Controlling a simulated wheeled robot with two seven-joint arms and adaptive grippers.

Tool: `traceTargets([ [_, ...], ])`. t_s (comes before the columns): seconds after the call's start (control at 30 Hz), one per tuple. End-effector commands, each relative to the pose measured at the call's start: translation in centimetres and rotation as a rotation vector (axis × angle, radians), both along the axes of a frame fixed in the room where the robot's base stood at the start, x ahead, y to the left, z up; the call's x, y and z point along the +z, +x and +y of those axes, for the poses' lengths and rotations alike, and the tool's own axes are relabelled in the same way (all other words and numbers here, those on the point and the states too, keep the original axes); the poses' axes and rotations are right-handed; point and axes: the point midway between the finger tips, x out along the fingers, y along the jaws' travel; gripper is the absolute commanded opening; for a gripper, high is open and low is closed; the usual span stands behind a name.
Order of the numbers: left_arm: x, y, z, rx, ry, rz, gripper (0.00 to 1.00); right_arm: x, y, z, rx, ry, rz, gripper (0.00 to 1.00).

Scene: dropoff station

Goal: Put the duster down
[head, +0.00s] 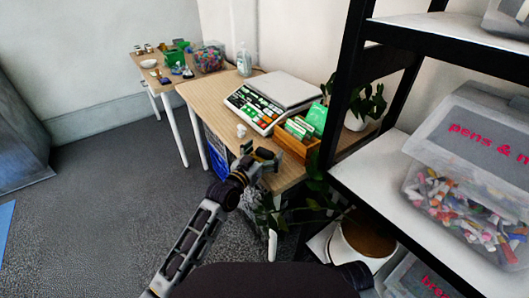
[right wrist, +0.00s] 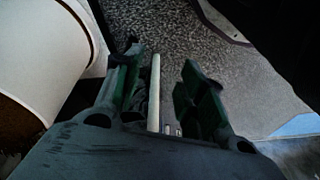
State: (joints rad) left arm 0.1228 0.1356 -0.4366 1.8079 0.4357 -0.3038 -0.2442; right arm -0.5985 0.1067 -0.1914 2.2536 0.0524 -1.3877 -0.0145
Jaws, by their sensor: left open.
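I cannot make out a duster for certain in either view. My left gripper (head: 262,158) is open in the head view, at the front edge of the wooden table (head: 206,92), with nothing visible between its fingers. A small white object (head: 241,131) lies on the table just beyond it. My right gripper (right wrist: 160,90) shows only in the right wrist view, its green-padded fingers apart. A pale upright rod (right wrist: 155,85) appears between those fingers; I cannot tell whether it is a table leg or a handle. It does not visibly touch both fingers.
A scale (head: 262,108), a wooden box of green packets (head: 297,137) and a plant (head: 368,100) crowd the table's right. A black-framed shelf (head: 345,85) with a bin of pens (head: 470,190) stands close at right. Open carpet (head: 110,190) lies left.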

Motion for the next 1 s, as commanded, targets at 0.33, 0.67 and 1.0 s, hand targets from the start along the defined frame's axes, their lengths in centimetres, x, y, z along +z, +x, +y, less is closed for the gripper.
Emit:
traceTargets([
  [0.33,0.2,-0.7,0.5,0.0,0.001,0.001,0.97,0.3,0.4,0.0,0.0,-0.001,-0.008,0.4],
  [0.67,0.3,-3.3,2.0,0.0,0.001,0.0,0.97,-0.9,0.0,-0.3,-0.001,-0.011,0.016,0.4],
  [1.0,0.3,-6.1,3.8,0.001,0.002,0.001,0.97,-1.9,-0.3,-0.4,-0.003,-0.019,0.038,0.4],
])
